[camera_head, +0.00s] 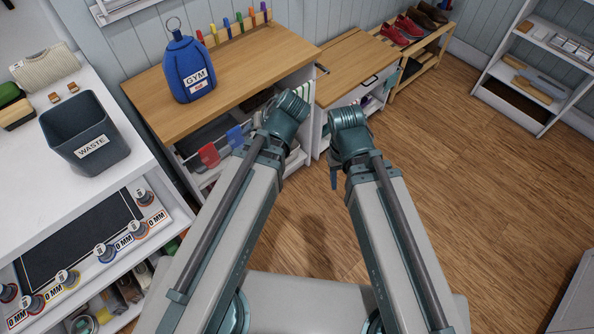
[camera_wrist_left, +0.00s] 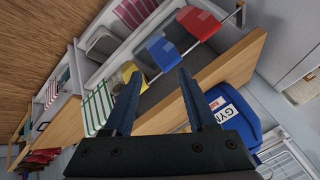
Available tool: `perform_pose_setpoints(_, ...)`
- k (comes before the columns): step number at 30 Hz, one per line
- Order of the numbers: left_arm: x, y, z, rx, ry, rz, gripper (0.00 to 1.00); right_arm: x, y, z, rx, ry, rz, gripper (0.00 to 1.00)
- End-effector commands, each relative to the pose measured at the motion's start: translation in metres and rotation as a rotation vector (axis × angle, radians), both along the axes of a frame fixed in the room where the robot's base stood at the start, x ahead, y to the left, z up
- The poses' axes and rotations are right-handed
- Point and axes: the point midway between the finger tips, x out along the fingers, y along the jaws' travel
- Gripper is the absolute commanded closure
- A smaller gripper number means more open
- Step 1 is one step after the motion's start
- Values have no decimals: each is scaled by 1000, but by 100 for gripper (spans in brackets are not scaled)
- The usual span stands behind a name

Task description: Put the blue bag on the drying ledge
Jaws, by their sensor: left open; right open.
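The blue bag (camera_head: 188,66), labelled GYM and with a ring on top, stands upright on a wooden counter (camera_head: 135,98). It also shows in the left wrist view (camera_wrist_left: 228,105), beyond the counter edge. My left gripper (camera_wrist_left: 158,73) is open and empty in that view, its fingers in front of the counter edge and hanging cloths. In the head view my left arm hides it. Of my right gripper (camera_head: 333,178), a small blue part shows below the right arm, away from the bag. I cannot tell which surface is the drying ledge.
Red (camera_head: 208,155) and blue (camera_head: 235,138) cloths hang at the counter's front. Coloured pegs (camera_head: 238,24) line its back. A waste bin (camera_head: 80,132) stands on the white top at left. A shoe rack (camera_head: 405,72) stands at the back. The floor (camera_head: 470,170) at right is clear.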

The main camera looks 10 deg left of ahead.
Motion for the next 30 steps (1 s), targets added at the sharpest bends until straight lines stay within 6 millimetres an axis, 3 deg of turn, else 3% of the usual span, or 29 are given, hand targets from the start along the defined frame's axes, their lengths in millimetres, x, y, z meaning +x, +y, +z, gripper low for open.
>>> perform_pose_setpoints(1,-18,-27,-13,-58,115,-88,43,0,0,0,0,0,0,50)
perform_pose_setpoints(3,-41,-59,-27,-133,257,-211,43,0,0,0,0,0,0,50)
perform_pose_setpoints(6,-68,-95,-36,-223,407,-366,43,0,0,0,0,0,0,50)
perform_pose_setpoints(10,-90,-122,-41,-296,512,-496,43,0,0,0,0,0,0,50)
perform_pose_setpoints(23,-97,-130,-38,-320,543,-539,43,0,0,3,0,0,0,50)
perform_pose_setpoints(30,-96,-130,0,-319,542,-539,43,0,0,41,0,0,0,50)
